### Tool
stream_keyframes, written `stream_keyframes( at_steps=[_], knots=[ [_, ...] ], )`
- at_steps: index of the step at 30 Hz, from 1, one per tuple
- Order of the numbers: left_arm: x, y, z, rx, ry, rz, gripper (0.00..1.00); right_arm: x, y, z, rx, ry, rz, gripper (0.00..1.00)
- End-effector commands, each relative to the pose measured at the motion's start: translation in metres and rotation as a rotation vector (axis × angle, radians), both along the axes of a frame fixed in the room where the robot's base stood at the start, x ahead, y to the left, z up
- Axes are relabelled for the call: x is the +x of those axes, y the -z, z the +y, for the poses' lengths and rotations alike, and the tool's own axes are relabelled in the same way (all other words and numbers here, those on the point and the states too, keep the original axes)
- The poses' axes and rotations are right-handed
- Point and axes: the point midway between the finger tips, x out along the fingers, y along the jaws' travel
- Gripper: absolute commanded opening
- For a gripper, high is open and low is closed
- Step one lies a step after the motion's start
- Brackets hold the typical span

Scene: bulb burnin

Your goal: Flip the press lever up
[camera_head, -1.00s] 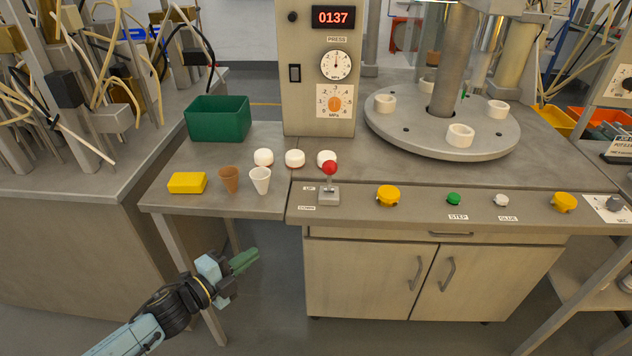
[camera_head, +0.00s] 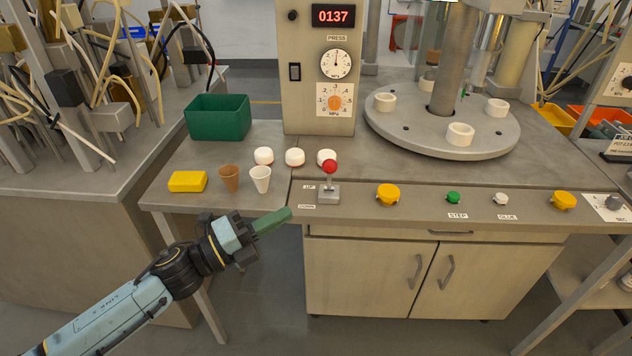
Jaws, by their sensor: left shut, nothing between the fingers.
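The press lever (camera_head: 329,184) is a short stick with a red ball knob on a grey metal base, on the front control strip of the bench. Small labels reading UP and DOWN sit at its left. The knob stands above the base, overlapping a white cap behind it in the picture. My left gripper (camera_head: 288,212) has green fingers, shut and empty. It is in front of the bench edge, below and left of the lever, apart from it in the picture, pointing right. My right gripper is not in view.
A yellow block (camera_head: 187,181), a brown cup (camera_head: 229,178) and a white cup (camera_head: 260,179) stand left of the lever. White caps (camera_head: 295,157) sit behind. A yellow button (camera_head: 388,195) is to the right. A green bin (camera_head: 217,117) and a turntable (camera_head: 442,142) stand farther back.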

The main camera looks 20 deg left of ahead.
Motion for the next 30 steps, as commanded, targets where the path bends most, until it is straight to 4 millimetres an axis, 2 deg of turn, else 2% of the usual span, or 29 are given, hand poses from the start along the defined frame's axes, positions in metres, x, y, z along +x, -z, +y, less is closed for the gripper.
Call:
stream_keyframes(
  at_steps=[12, 21, 30],
  knots=[
    [0.059, -0.014, -0.048, -0.001, 0.000, -0.003, 0.00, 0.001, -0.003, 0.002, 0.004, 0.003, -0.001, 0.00],
    [0.090, -0.022, -0.042, 0.000, -0.001, -0.001, 0.00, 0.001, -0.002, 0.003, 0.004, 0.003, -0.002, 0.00],
    [0.094, -0.023, -0.041, 0.000, -0.001, 0.001, 0.00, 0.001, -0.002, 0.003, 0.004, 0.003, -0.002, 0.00]
  ],
)
